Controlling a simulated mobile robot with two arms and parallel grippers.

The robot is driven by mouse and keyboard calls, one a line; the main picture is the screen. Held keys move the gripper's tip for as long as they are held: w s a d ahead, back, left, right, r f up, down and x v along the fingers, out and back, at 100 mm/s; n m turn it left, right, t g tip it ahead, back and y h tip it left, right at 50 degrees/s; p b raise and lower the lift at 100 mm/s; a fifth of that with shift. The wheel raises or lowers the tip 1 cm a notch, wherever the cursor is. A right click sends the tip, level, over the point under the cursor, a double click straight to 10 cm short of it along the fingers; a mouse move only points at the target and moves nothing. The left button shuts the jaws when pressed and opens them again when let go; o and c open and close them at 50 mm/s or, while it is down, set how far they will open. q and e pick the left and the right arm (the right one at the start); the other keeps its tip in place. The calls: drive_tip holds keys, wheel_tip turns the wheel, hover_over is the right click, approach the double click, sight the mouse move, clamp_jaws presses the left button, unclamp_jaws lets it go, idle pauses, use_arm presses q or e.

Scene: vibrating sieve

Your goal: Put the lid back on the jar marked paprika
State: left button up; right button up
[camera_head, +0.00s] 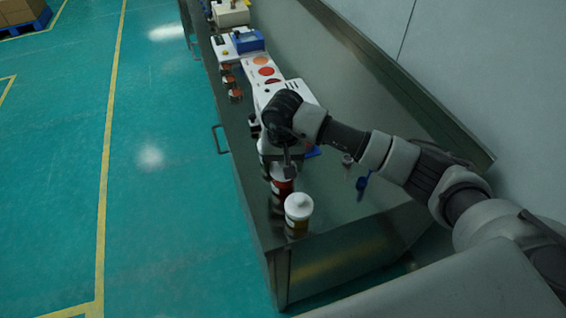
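A jar with dark red contents (281,187) stands near the front end of the steel counter. Its label is too small to read, so I cannot tell if it is the paprika jar. My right gripper (287,168) points down right at this jar's top and hides part of it. I cannot tell whether its fingers are open, shut, or holding a lid. A second jar, with amber contents and a white knobbed lid (299,206), stands upright just in front, nearer the counter's corner. My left gripper is not in view.
The steel counter (345,205) has a raised back wall. Behind my gripper stand a white panel with red discs (265,71), small jars (235,95) and a blue box (249,41). A blue-handled item (362,186) lies to the right. The counter's front right is clear.

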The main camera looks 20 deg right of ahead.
drive_tip(key=b, duration=0.2)
drive_tip(key=shift+f+b, duration=0.2)
drive_tip(key=shift+b, duration=0.15)
idle(2.6)
idle(0.3)
drive_tip(key=o, duration=1)
drive_tip(key=shift+c, duration=0.2)
drive_tip(key=shift+r, duration=0.1)
drive_tip(key=shift+r+p, duration=1.25)
drive_tip(key=shift+r, duration=2.2)
clamp_jaws()
